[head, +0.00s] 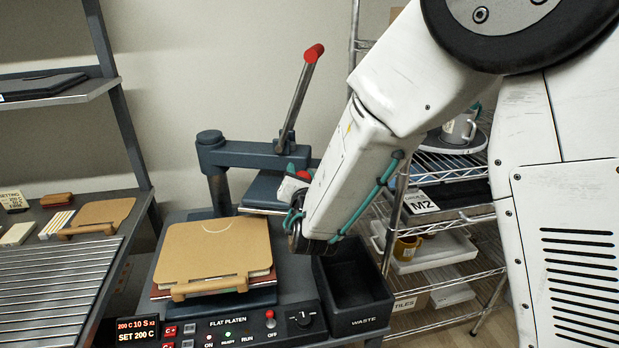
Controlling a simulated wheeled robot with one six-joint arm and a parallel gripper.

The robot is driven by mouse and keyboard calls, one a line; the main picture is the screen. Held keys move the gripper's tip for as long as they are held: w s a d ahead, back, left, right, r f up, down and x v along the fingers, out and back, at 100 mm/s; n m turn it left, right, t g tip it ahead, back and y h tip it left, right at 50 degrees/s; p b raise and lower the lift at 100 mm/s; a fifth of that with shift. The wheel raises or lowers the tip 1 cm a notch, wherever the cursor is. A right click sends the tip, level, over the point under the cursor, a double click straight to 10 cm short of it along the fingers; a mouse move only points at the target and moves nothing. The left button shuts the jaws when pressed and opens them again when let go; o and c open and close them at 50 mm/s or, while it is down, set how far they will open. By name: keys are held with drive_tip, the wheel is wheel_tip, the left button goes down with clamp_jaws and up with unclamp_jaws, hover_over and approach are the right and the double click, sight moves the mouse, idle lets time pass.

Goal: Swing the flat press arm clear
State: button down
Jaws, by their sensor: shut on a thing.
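The flat press stands on the dark bench, with its blue-grey swing arm (250,153) reaching right from a post at the left. A lever with a red knob (314,53) rises from the arm. The upper platen (262,193) hangs under the arm, behind and right of the lower bed, partly hidden. A tan board with a front handle (215,250) lies on a stack on the lower bed. My gripper (294,188) is shut at a red grip (303,175) on the arm's right end. My own arm hides part of the contact.
A black waste bin (350,318) stands right of the press. A control panel (235,330) with lights, knob and red button runs along the front. Wire shelves (440,215) with trays and mugs stand at the right. A ribbed rack (50,285) and a shelf stand left.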

drive_tip(key=shift+w, duration=0.25)
drive_tip(key=shift+a+r+y, duration=0.1)
drive_tip(key=shift+y, duration=0.2)
drive_tip(key=c, duration=0.9)
unclamp_jaws()
drive_tip(key=shift+a, duration=0.25)
drive_tip(key=shift+d, duration=0.25)
drive_tip(key=shift+s+d, duration=0.15)
drive_tip(key=shift+s, duration=1.8)
drive_tip(key=shift+s+d, duration=0.15)
drive_tip(key=shift+s, duration=1.75)
